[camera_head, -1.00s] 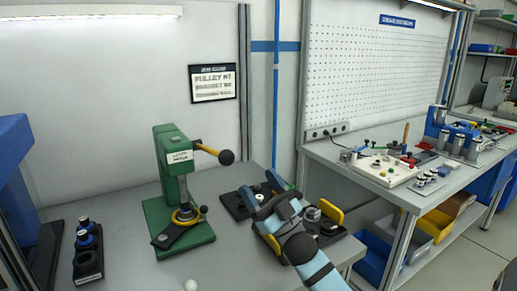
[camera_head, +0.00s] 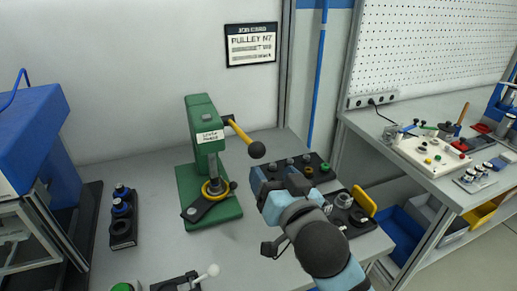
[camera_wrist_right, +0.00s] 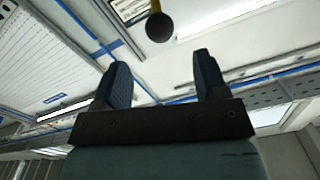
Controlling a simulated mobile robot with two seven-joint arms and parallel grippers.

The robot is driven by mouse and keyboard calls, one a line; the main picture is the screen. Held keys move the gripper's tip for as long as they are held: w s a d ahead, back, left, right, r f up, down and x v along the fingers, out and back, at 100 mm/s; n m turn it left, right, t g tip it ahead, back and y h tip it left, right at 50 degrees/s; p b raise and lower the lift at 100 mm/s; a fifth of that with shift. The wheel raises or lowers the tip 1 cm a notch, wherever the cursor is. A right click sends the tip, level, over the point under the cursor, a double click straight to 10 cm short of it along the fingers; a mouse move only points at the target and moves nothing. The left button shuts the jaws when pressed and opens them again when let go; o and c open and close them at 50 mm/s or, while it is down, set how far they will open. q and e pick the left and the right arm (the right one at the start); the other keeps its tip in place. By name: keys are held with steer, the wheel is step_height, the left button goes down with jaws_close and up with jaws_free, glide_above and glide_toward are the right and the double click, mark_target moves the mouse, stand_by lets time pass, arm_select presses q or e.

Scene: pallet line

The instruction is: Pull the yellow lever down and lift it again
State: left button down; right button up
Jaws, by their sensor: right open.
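The yellow lever (camera_head: 239,130) with a black ball knob (camera_head: 256,150) sticks out to the right from the green lever press (camera_head: 203,140), sloping slightly down. The knob also shows at the top of the right wrist view (camera_wrist_right: 159,27), beyond and between the fingertips. My right gripper (camera_head: 262,180) is below and close to the knob in the head view, apart from it. Its two fingers stand apart in the right wrist view (camera_wrist_right: 163,80) with nothing between them. My left gripper is not in view.
A black tray with small round parts (camera_head: 307,168) lies behind my right gripper. A black holder with blue-topped parts (camera_head: 122,215) stands left of the press. A blue machine (camera_head: 35,135) is at the far left. A white-knobbed lever (camera_head: 212,270) is at the front.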

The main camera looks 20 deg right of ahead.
mark_target(260, 155)
steer(key=w, duration=0.9)
steer(key=shift+w+a+p, duration=0.1)
steer(key=shift+a+p, duration=0.05)
steer(key=shift+p, duration=0.2)
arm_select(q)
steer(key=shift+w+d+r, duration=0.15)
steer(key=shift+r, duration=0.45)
arm_select(e)
steer(key=shift+w, duration=0.3)
steer(key=shift+c, duration=0.4)
